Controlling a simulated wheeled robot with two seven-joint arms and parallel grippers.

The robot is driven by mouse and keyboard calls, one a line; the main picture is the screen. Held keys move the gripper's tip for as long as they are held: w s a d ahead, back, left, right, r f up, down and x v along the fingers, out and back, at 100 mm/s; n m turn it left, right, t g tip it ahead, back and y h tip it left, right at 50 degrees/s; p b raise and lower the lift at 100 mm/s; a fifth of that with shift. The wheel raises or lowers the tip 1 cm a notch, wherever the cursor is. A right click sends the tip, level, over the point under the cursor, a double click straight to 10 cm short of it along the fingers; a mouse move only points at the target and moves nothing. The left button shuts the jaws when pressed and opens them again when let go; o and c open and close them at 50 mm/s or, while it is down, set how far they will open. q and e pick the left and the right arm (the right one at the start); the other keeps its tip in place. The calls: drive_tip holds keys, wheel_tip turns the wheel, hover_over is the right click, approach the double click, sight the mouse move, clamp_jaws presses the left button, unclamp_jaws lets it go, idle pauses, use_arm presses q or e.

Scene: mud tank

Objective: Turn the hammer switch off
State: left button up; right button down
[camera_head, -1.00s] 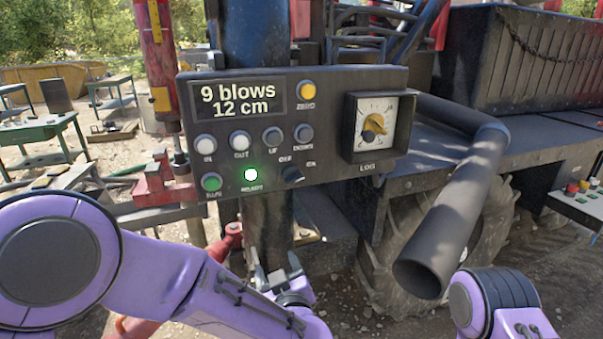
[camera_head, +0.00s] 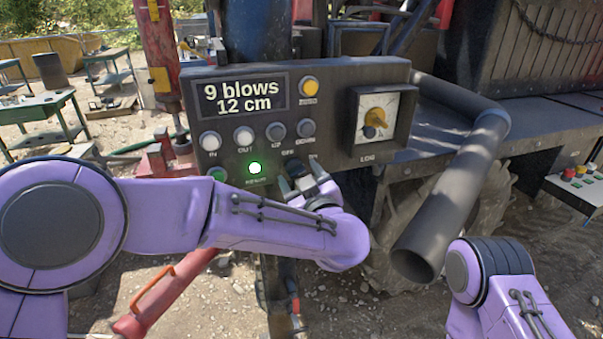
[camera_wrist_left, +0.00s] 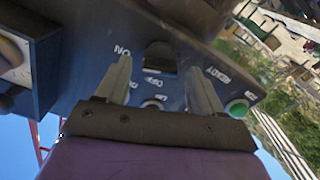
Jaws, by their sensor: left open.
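The hammer switch is a dark rotary knob (camera_head: 297,167) at the lower middle of the black control panel, between OFF and ON labels. In the left wrist view the dark knob (camera_wrist_left: 159,56) sits beyond and between my fingertips, with the labels upside down. Which way it points I cannot tell. My left gripper (camera_head: 309,174) is open just below and in front of the knob. In the left wrist view its two fingers (camera_wrist_left: 163,82) stand apart with nothing held. Whether they touch the knob I cannot tell. My right gripper is out of view.
The panel (camera_head: 330,95) has a display reading "9 blows 12 cm", several buttons, a lit green lamp (camera_head: 255,168) and a LOG dial (camera_head: 376,115). A thick black pipe (camera_head: 455,200) slants down right of it. A red-topped button box (camera_head: 580,187) stands far right.

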use_arm(q)
drive_tip(key=c, duration=1.1)
drive_tip(key=shift+o, duration=0.2)
